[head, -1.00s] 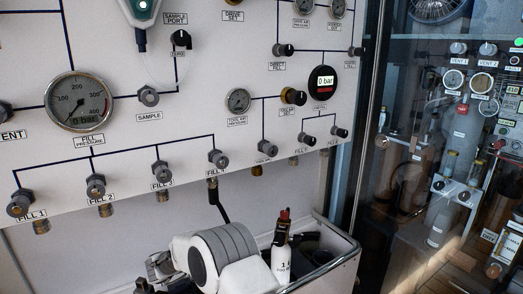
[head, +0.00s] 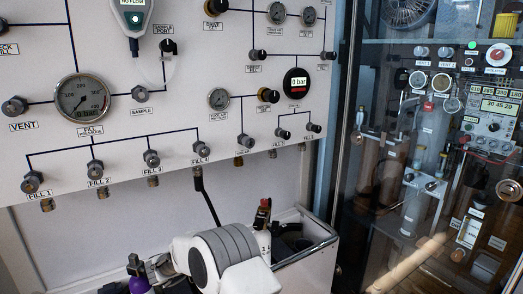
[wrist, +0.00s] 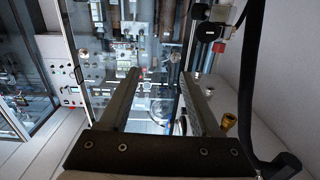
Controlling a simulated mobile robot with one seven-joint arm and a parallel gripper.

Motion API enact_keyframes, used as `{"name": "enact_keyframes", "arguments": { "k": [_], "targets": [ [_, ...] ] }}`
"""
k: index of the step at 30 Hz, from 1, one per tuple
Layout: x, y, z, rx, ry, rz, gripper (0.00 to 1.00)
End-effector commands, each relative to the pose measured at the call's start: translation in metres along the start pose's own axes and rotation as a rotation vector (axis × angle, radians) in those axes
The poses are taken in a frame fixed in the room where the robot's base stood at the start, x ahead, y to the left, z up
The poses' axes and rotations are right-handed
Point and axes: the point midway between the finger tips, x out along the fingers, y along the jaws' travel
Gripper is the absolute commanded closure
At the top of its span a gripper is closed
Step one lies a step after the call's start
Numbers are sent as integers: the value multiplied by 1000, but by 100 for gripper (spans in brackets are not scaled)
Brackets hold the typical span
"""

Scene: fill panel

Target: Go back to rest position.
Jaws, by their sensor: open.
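My gripper (wrist: 160,75) is open in the wrist view. Its two dark fingers stand apart with nothing between them. In the head view my white and grey arm is at the bottom middle, in front of the fill panel (head: 110,190); the gripper end points left and is small and partly hidden there. The panel has a row of fill valves, with the fill 4 valve (head: 200,150) above my arm. A black hose (head: 208,198) hangs from below that valve and passes down behind my arm.
A white bin (head: 318,246) with bottles, one with a red valve top (head: 263,214), stands just right of my arm. A glass-fronted cabinet (head: 400,200) stands at the right.

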Motion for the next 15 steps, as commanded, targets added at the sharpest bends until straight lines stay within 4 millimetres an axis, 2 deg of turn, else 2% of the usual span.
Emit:
{"name": "enact_keyframes", "arguments": {
  "k": [1,5,9,15],
  "targets": [
    [12,-11,-26,51,-9,-49,36],
    [30,-36,-66,136,-44,-198,36],
    [46,-58,-118,215,-81,-375,36],
    [54,-70,-192,274,-141,-639,36]
  ]
}}
